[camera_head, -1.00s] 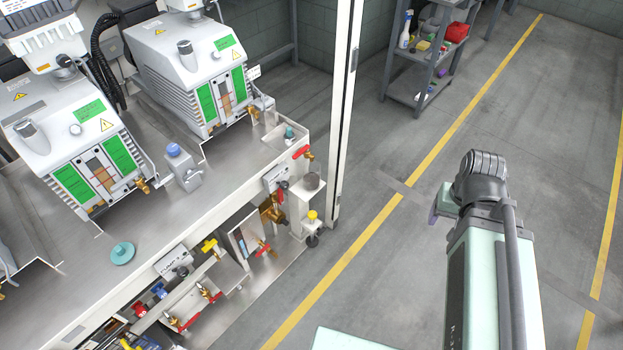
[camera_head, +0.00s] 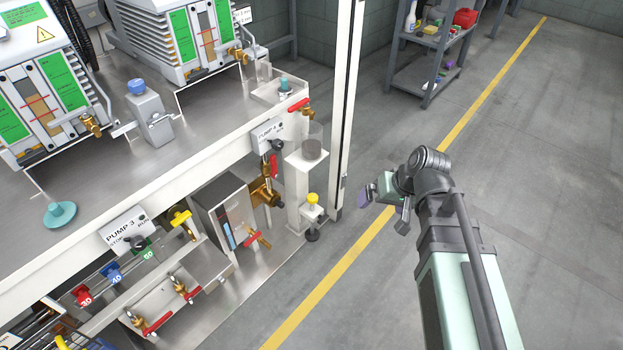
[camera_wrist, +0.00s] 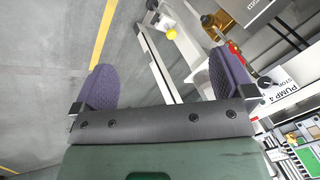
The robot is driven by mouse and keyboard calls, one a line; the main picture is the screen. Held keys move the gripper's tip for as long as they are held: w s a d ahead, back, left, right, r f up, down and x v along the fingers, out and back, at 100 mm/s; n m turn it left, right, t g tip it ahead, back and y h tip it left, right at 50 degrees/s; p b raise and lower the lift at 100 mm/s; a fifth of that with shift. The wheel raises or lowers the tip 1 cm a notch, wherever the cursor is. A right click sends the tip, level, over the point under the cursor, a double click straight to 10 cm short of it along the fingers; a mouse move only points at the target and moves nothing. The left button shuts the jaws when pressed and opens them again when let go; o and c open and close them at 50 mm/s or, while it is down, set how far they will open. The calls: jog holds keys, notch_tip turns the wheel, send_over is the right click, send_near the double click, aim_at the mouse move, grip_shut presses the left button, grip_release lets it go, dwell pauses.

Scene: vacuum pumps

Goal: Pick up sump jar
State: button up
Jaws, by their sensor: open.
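A small clear jar with dark grey contents (camera_head: 312,148), which looks like the sump jar, stands upright on a white bracket at the right end of the pump bench. I cannot make it out in the wrist view. My gripper (camera_head: 372,191) is off to the right of the jar and lower in the head view, out over the aisle and apart from the bench. In the wrist view my gripper (camera_wrist: 166,84) has its two purple pads wide apart with nothing between them.
A white upright post (camera_head: 347,110) stands just right of the jar. A red-handled valve (camera_head: 299,106) sits close above it, and a yellow-knobbed fitting (camera_head: 313,200) is below. A grey shelf (camera_head: 425,80) stands at the back. The aisle floor is clear.

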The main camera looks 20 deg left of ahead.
jog(key=w+a+f+n+t+y+b, duration=0.1)
jog(key=w+a+f+n+y+b, duration=0.3)
jog(key=a+f+b, duration=0.65)
jog(key=n+t+y+b, duration=0.1)
jog(key=t+y+b, duration=0.45)
jog(key=t, duration=0.45)
send_near(312, 139)
notch_tip(312, 139, down, 2)
jog(key=w, duration=0.3)
jog(key=shift+h, duration=0.25)
jog(key=x, duration=0.3)
jog(key=b+x, duration=0.1)
jog(key=x, duration=0.7)
jog(key=shift+s+a+f, duration=0.2)
jog(key=shift+a+f, duration=0.1)
jog(key=shift+f, duration=0.1)
jog(key=c, duration=1.2)
